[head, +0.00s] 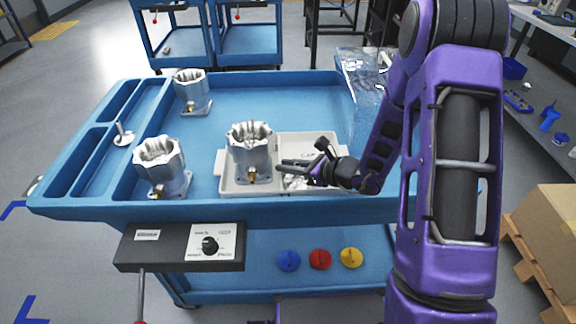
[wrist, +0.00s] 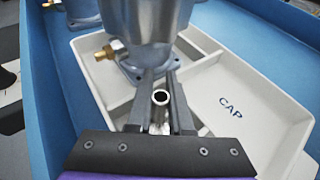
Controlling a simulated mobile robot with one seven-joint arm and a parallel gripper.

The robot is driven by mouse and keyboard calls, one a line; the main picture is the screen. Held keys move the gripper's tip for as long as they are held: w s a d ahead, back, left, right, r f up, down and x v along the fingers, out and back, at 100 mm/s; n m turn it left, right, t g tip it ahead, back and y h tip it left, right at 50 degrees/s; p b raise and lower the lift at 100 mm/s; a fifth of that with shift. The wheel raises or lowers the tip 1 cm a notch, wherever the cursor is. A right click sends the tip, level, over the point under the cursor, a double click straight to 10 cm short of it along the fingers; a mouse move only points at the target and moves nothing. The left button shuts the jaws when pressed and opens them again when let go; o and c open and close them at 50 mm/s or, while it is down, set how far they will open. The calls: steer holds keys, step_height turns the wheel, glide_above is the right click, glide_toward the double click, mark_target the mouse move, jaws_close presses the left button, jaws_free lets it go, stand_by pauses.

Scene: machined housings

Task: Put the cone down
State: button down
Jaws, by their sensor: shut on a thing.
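My gripper (head: 284,166) reaches in from the right, over the light grey parts tray (head: 222,184). In the wrist view its fingers (wrist: 158,112) are shut on a small shiny metal piece with a round hollow end, which I take to be the cone (wrist: 160,98). The fingers hide its lower part, and I cannot tell whether it touches the tray. The tray also shows in the wrist view (wrist: 268,133), with a compartment marked CAP to the right of the fingers. A machined housing (head: 251,158) with a brass fitting stands at the tray's left, just ahead of my fingertips (wrist: 135,25).
Two more housings stand on the blue cart, at back left (head: 191,92) and front left (head: 161,168). A small metal part with a round base (head: 123,135) stands by the left bins. A black switch box (head: 180,247) hangs at the front. The cart's back middle is clear.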

steer(key=c, duration=0.8)
jaws_free()
steer(key=shift+f, duration=0.1)
steer(key=shift+r, duration=0.2)
steer(key=p+v, duration=0.1)
steer(key=v, duration=1.1)
steer(key=shift+p, duration=0.35)
